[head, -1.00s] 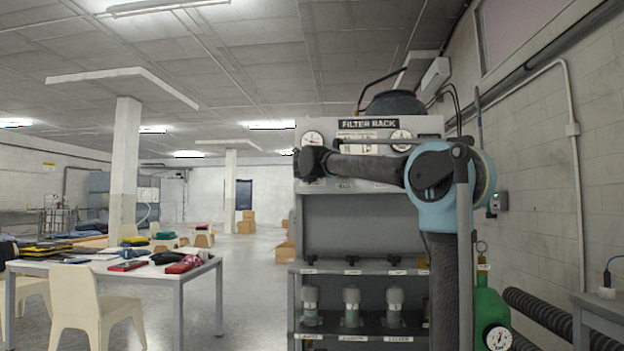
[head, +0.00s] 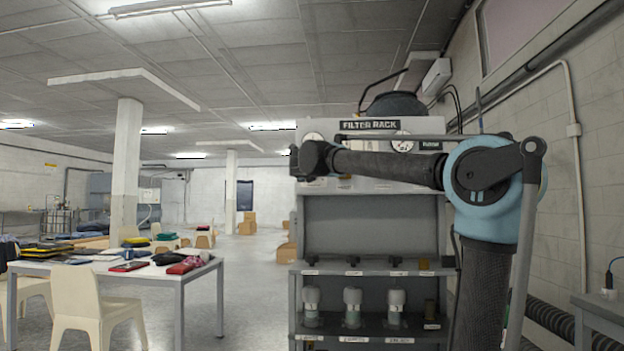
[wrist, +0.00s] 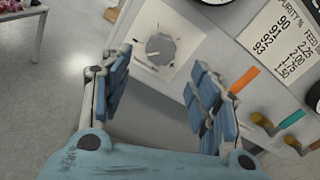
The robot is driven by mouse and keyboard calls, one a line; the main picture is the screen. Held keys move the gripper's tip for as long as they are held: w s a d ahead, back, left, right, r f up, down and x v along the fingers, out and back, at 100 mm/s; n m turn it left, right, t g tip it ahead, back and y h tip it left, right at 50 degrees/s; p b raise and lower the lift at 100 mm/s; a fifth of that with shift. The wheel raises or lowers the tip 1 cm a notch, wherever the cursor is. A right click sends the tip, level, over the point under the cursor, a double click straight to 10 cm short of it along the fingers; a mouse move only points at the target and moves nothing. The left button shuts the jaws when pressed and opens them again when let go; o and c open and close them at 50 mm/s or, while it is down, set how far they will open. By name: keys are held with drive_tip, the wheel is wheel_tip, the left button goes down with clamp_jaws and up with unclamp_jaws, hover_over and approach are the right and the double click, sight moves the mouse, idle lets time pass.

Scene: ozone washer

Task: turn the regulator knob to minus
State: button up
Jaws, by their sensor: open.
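The regulator knob (wrist: 160,49) is a round grey dial on a pale square plate on the rack's panel. In the wrist view it shows at top centre. My gripper (wrist: 165,88) is open, its blue-padded fingers spread left and right below the knob in the picture. Nothing is between the fingers. Whether they reach the panel's depth is unclear. In the head view my gripper (head: 303,160) is a dark shape in front of the panel's left part, and the knob is hidden there. The knob's markings are too small to read.
The filter rack (head: 372,225) holds several grey filters on a lower shelf. Beside the knob are a purity chart (wrist: 282,38) and valves with orange (wrist: 244,80) and green (wrist: 291,119) levers. A table (head: 165,268) and chairs stand left; open floor lies between.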

drive_tip(key=shift+s, duration=1.5)
drive_tip(key=s+d+f+m+g+h, duration=0.25)
drive_tip(key=s+d+f+m, duration=0.25)
drive_tip(key=d+f+m, duration=0.35)
drive_tip(key=s+d+f+m+g+h, duration=0.1)
drive_tip(key=s+d+f+m+g, duration=0.3)
drive_tip(key=d+f, duration=0.65)
drive_tip(key=s+d+f+m+g+h, duration=0.2)
drive_tip(key=s+d+f+m, duration=0.3)
drive_tip(key=d+f+m, duration=0.4)
drive_tip(key=s+d+f+m+g+y, duration=0.1)
drive_tip(key=s+d+f+m+g, duration=0.1)
drive_tip(key=s+f+m, duration=0.5)
drive_tip(key=s+d+f+m+g+y, duration=0.15)
drive_tip(key=s+f, duration=0.35)
drive_tip(key=f, duration=0.5)
drive_tip(key=s+a+f+m+g+y, duration=0.1)
drive_tip(key=s+a+f+m+g, duration=0.1)
drive_tip(key=s+f+m, duration=0.2)
drive_tip(key=s+a+f+m+g+y, duration=0.1)
drive_tip(key=s+f+m, duration=0.4)
drive_tip(key=s+f, duration=0.6)
wheel_tip(320, 180, down, 3)
drive_tip(key=shift+s+a+r+g+y, duration=0.15)
drive_tip(key=shift+a+g+y, duration=0.25)
drive_tip(key=shift+y, duration=0.4)
